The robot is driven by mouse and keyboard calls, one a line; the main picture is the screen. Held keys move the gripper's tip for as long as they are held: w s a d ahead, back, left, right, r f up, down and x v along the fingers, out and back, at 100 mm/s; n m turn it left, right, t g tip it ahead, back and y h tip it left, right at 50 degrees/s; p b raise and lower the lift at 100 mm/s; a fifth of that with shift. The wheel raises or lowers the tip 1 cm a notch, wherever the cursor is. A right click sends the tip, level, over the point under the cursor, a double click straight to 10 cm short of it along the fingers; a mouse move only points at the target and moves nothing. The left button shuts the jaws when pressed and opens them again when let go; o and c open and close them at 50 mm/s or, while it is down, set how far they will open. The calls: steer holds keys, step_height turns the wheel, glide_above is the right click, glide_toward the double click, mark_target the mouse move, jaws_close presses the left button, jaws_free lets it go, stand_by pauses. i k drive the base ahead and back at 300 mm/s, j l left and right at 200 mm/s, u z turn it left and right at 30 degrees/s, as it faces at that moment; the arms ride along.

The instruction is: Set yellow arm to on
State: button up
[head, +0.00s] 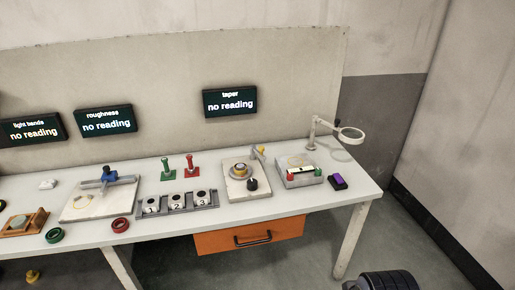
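A small yellow arm (259,152) stands at the back right of a pale square plate (236,193) on the bench. It looks raised and tilted, but it is too small to tell its exact setting, and I can read no on or off mark. My gripper's fingers are not in view; only a dark ribbed part, likely of my arm, shows at the bottom right corner.
An orange drawer (248,236) is below. The taper display (230,101) says "no reading".

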mark_target(260, 152)
steer(key=i+u, duration=0.25)
steer(key=i, duration=0.6)
steer(key=i+l+u, duration=0.15)
steer(key=i+u, duration=0.15)
steer(key=i, duration=0.5)
